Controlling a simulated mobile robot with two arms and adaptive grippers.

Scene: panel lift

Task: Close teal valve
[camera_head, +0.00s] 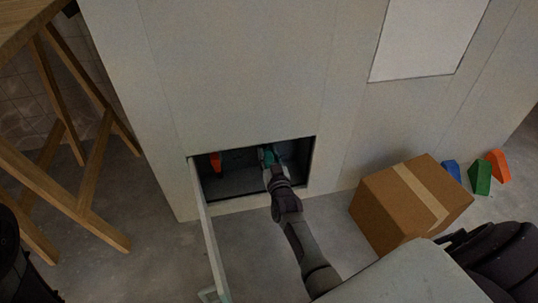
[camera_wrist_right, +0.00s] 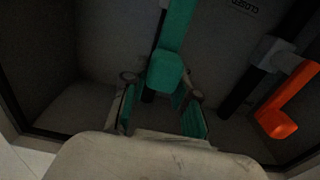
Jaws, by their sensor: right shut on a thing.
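The teal valve (camera_head: 267,155) is inside a low, dark wall recess, at its right part. In the right wrist view its teal handle (camera_wrist_right: 168,68) comes down from the top to the middle. My right gripper (camera_head: 273,169) reaches into the recess opening and is shut on the teal valve. In the right wrist view the fingers of my right gripper (camera_wrist_right: 162,100) stand on both sides of the handle's lower end. The valve's body behind the handle is mostly hidden. My left gripper is not in view.
The recess door (camera_head: 208,236) stands open at the left. A cardboard box (camera_head: 385,215) and coloured wedges (camera_head: 480,177) are at the right. A wooden trestle (camera_head: 57,190) stands at the left.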

